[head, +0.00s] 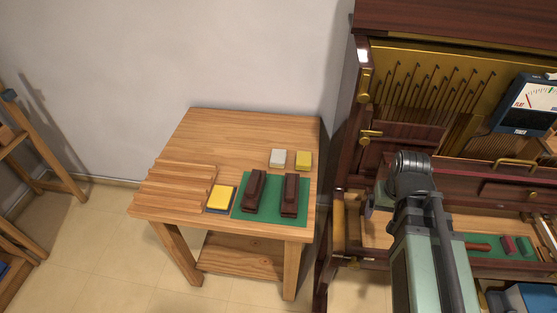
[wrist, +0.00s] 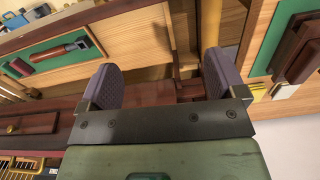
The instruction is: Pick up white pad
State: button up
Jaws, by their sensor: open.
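The white pad (head: 278,157) is a small pale block lying flat near the back right of the small wooden table in the head view. A yellow pad (head: 303,160) lies to its right with a narrow gap. In the wrist view a small pale block (wrist: 285,91) near the right edge looks like the white pad, partly cut by shade. My gripper (wrist: 160,80) is open and empty, its two purple-grey fingers wide apart over the piano's wooden parts. It is to the right of the table and apart from the pad. In the head view my arm mostly hides it.
The table (head: 225,130) also carries a green mat (head: 270,218) with two dark brown blocks (head: 254,191) (head: 290,195). A yellow pad on a blue base (head: 220,198) lies left of the mat. The open piano (head: 450,25) stands right of the table. The table's back left is clear.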

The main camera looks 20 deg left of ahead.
jog(key=w+a+f+n+b, duration=0.1)
jog(key=w+a, duration=0.6)
jog(key=a, duration=0.3)
jog(key=w+a+f+n+b, duration=0.1)
jog(key=w+a+f, duration=0.1)
jog(key=w+a, duration=0.65)
jog(key=m, duration=0.1)
send_near(278, 156)
jog(key=f+b, duration=0.3)
jog(key=b, duration=0.1)
jog(key=f+b, duration=0.2)
jog(key=shift+w+f, duration=0.3)
jog(key=shift+w, duration=0.05)
jog(key=shift+r, duration=0.1)
jog(key=f+b, duration=0.5)
jog(key=shift+s+f, duration=0.2)
jog(key=shift+s, duration=0.05)
jog(key=shift+r, duration=0.25)
jog(key=shift+c, duration=0.3)
jog(key=c, duration=0.9)
jog(key=shift+c, duration=0.2)
